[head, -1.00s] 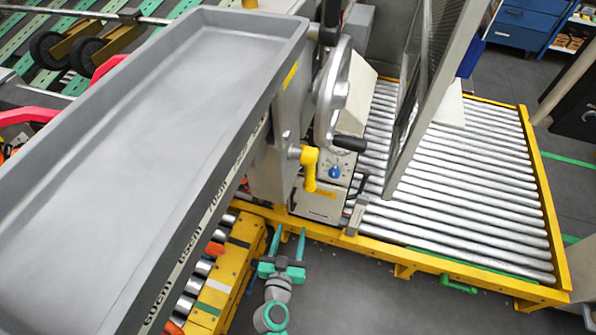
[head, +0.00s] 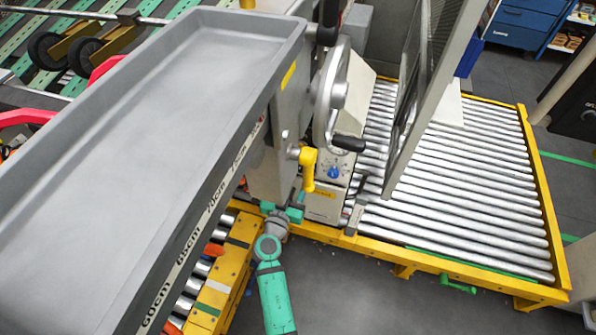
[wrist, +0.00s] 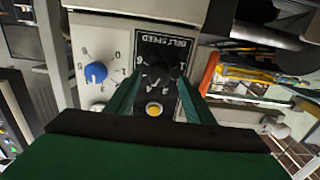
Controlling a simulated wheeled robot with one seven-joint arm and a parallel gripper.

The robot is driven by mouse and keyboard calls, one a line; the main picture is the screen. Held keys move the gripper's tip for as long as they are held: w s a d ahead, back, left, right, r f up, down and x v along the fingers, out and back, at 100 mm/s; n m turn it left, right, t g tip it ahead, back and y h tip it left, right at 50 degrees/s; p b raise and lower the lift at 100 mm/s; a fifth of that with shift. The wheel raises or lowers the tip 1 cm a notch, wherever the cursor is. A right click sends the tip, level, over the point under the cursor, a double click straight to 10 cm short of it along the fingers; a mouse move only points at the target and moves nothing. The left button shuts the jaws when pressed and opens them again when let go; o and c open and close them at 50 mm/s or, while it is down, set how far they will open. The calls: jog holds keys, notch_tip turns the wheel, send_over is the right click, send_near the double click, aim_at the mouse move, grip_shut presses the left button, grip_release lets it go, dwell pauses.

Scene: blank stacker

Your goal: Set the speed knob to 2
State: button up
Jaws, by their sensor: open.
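The black speed knob (wrist: 157,64) sits on a dark plate labelled BELT SPEED, seen upside down in the wrist view. Its pointer setting cannot be read. My gripper (wrist: 159,80) is open, with its two green fingertips to either side of the knob in the picture. Whether they touch it I cannot tell. In the head view my gripper (head: 288,212) is low beside the control box (head: 324,206), and the speed knob cannot be made out there.
A blue knob (wrist: 96,72) and a yellow button (wrist: 153,109) are close by on the panel. A yellow-handled lever (head: 308,168) and a black-handled crank wheel (head: 332,90) stand above. The grey tray (head: 150,130) is left, the roller bed (head: 470,180) right.

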jog(key=x, duration=0.2)
jog(key=shift+w+d, duration=0.25)
jog(key=shift+w, duration=0.1)
jog(key=shift+a, duration=0.1)
jog(key=c, duration=1)
jog(key=shift+c, duration=0.2)
